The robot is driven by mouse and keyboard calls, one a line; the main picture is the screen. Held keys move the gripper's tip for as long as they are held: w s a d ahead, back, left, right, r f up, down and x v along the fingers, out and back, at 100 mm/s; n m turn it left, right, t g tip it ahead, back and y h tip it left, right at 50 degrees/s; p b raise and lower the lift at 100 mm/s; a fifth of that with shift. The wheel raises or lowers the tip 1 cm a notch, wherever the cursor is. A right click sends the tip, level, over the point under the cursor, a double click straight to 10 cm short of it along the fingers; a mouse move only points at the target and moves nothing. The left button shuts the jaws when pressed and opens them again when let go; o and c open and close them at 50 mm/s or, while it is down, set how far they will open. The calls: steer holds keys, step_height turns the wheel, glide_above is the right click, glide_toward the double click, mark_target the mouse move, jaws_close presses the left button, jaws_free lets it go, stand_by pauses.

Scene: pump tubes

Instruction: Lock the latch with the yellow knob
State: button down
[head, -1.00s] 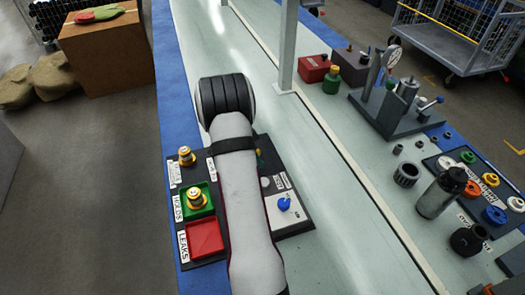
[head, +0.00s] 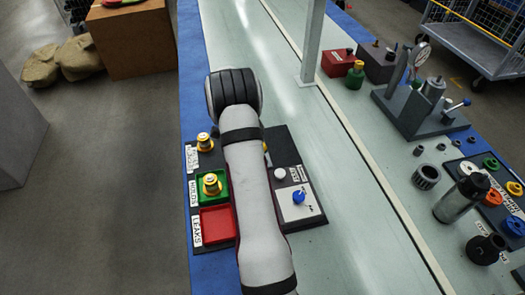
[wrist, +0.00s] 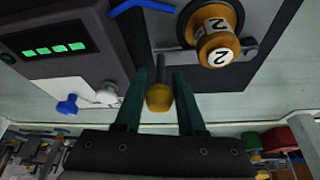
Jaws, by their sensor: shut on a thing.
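The yellow knob (wrist: 159,98) sits between the two dark green fingers of my gripper (wrist: 159,84) in the wrist view. The gripper is shut on it. In the head view my own arm hides the gripper and most of the latch. Only a small yellow bit (head: 265,147) shows at the arm's right edge, and I cannot tell what it is. Whether the latch is locked cannot be told.
On the black board, a green HOLDS tray (head: 224,200) holds a brass piece (head: 211,184). A red LEAKS tray (head: 216,225) is empty. Another brass piece (head: 205,142) stands behind. A blue knob (head: 298,197) is right of my arm. A grey post (head: 312,40) rises behind.

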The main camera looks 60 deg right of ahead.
steer(key=shift+w, duration=0.15)
steer(key=c, duration=0.5)
jaws_free()
steer(key=shift+r, duration=0.15)
steer(key=v, duration=1.5)
steer(key=shift+r, duration=0.3)
steer(key=shift+w+a, duration=0.1)
